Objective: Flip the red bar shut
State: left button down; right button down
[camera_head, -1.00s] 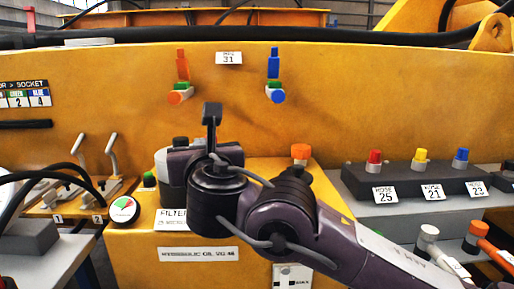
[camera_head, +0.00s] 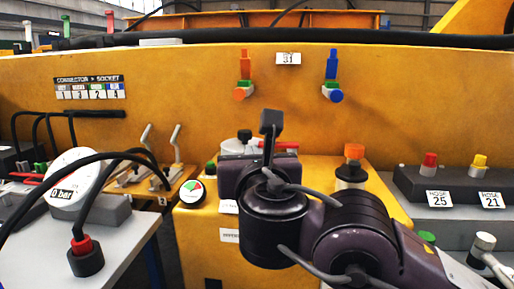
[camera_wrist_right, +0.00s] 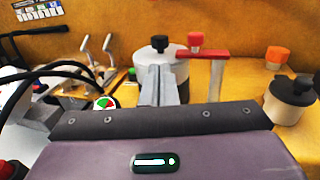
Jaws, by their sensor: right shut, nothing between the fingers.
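The red bar (camera_wrist_right: 205,53) shows in the wrist view at the top of a white filter housing (camera_wrist_right: 168,92). It reaches right from below a red cap (camera_wrist_right: 195,41), and a pale grey upright piece (camera_wrist_right: 216,80) hangs from its right end. In the head view only a piece of the red bar (camera_head: 281,145) shows behind my right wrist. My right gripper (camera_wrist_right: 158,70) is shut and empty, its fingers in front of the housing, left of the red bar. In the head view its body (camera_head: 256,168) hides its fingers. My left gripper is not in view.
A black knob (camera_wrist_right: 160,42) tops the housing. Levers (camera_head: 163,160), a red-green dial (camera_head: 190,193) and a gauge with black hoses (camera_head: 75,185) are on the left. The yellow wall (camera_head: 190,85) rises behind.

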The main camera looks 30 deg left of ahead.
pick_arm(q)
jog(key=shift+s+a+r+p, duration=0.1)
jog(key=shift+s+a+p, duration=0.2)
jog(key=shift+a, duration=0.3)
pick_arm(e)
jog(key=s, duration=0.5)
jog(key=shift+s+d+r, duration=0.15)
jog(key=shift+s+d, duration=0.1)
jog(key=shift+d, duration=0.15)
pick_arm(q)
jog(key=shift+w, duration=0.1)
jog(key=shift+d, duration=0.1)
